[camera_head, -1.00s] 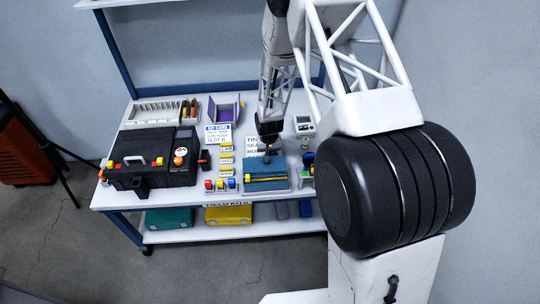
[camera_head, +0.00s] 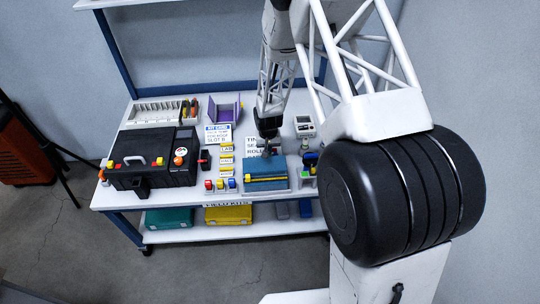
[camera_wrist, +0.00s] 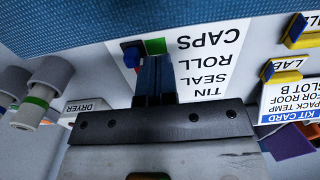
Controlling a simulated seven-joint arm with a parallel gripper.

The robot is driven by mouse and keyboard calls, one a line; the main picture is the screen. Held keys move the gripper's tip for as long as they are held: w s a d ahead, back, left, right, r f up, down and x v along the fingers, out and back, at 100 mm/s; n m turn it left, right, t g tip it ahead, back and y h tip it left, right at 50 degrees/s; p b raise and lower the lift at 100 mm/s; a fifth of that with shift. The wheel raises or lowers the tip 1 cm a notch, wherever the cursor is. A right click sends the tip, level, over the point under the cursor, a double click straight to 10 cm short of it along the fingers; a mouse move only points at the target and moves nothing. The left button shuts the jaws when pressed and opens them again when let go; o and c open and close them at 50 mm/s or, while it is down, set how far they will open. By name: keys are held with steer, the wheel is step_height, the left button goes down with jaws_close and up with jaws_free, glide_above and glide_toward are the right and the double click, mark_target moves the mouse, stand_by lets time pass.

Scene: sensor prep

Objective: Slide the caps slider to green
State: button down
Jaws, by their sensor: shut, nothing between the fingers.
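The caps slider shows in the wrist view as a small dark-blue knob (camera_wrist: 131,53) on the white sign, beside the word CAPS. A green patch (camera_wrist: 155,46) lies just to its right, and a bit of red shows below the knob. My gripper (camera_wrist: 154,60) is shut and empty. Its fingertips are close to the green patch, right of the knob; I cannot tell whether they touch the knob or panel. In the head view my gripper (camera_head: 267,152) is at the sign (camera_head: 253,147) behind the blue box, and the slider is too small to make out.
The blue box (camera_head: 265,184) with a yellow bar stands in front of the sign. In the wrist view a blue textured surface (camera_wrist: 60,30) fills the upper edge. Grey cylinders (camera_wrist: 45,85) stand left, by the DRYER label. Yellow-labelled parts (camera_wrist: 282,68) and a kit card (camera_wrist: 300,103) lie right.

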steer(key=shift+r, duration=2.2)
steer(key=s+d+r, duration=0.2)
steer(key=s+r, duration=0.3)
steer(key=r, duration=0.5)
steer(key=s+d+r+t, duration=0.1)
steer(key=s+d+r, duration=0.25)
steer(key=r, duration=0.65)
steer(key=s+d+r, duration=0.2)
steer(key=s+r, duration=0.3)
steer(key=r, duration=0.6)
steer(key=s+d+r, duration=0.1)
steer(key=s+r, duration=0.3)
steer(key=s, duration=0.5)
steer(key=s+d+r+t, duration=0.1)
steer(key=s+r, duration=0.4)
steer(key=s, duration=0.5)
steer(key=s+d+r, duration=0.2)
steer(key=s+r, duration=0.2)
steer(key=s, duration=0.5)
steer(key=shift+s+d+r+t, duration=0.3)
steer(key=shift+s+d+r, duration=0.05)
steer(key=shift+r, duration=0.05)
